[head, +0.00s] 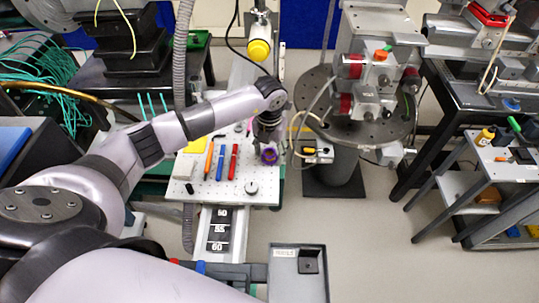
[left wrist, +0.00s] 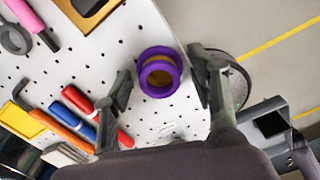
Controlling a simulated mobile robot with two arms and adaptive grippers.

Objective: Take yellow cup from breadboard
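The white breadboard (head: 232,187) is a perforated plate, and it fills much of the left wrist view (left wrist: 80,65). A round purple piece with a yellow-orange inside (left wrist: 160,73) stands on it near its edge; in the head view its purple part (head: 268,156) shows just below my gripper. No plainly yellow cup shows on the breadboard. My left gripper (head: 267,140) is above this piece. In the left wrist view its fingers (left wrist: 160,68) are spread apart, one on each side of the piece, with gaps between. My right gripper is not in view.
Red and blue pens (head: 227,162), an orange tool (head: 209,158) and a yellow pad (head: 195,146) lie left of the gripper. A small grey knob (head: 251,188) is near the front edge. A round stage (head: 375,125) stands to the right. A grey tray (head: 283,286) is in front.

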